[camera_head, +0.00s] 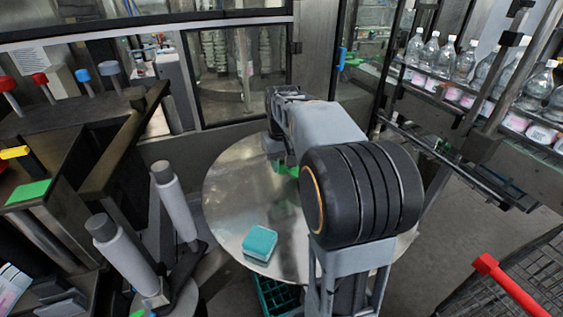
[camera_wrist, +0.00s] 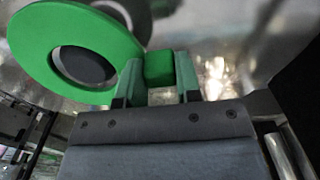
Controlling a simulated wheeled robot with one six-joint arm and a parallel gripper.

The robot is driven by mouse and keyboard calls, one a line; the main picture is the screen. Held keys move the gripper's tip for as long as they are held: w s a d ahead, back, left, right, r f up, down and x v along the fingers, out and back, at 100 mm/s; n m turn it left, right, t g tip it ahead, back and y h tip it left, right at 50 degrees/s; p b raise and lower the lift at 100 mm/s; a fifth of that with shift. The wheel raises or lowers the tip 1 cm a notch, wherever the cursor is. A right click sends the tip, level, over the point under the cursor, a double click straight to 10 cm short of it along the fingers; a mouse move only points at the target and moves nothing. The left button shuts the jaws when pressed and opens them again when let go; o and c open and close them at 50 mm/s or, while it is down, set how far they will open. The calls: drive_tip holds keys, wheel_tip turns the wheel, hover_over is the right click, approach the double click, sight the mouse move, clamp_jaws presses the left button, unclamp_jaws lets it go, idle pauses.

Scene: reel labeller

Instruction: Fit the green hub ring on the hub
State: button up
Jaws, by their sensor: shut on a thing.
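The green hub ring (camera_wrist: 108,32) is a flat green disc with a round hole, at the upper left of the wrist view. My gripper (camera_wrist: 158,70) is shut on a green block-like tab at the ring's edge and holds the ring tilted. A dark grey round surface shows through the hole; I cannot tell whether it is the hub. In the head view only a bit of green (camera_head: 286,168) shows beside my arm, above the round metal table (camera_head: 228,190). My arm hides the gripper there. I cannot make out the hub for certain in either view.
A teal block (camera_head: 260,243) lies on the table's front part. Two grey rollers (camera_head: 174,203) stand at the left. A dark green crate (camera_head: 280,298) is below the table's front edge. Bottles (camera_head: 465,62) line a conveyor at the right. The table's left part is clear.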

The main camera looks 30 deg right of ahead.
drive_tip(key=shift+f+b, duration=1.55)
drive_tip(key=shift+f, duration=0.8)
drive_tip(key=o, duration=1)
drive_tip(key=shift+o, duration=0.2)
wheel_tip(320, 180, up, 14)
drive_tip(key=shift+f, duration=0.1)
drive_tip(key=shift+a, duration=0.1)
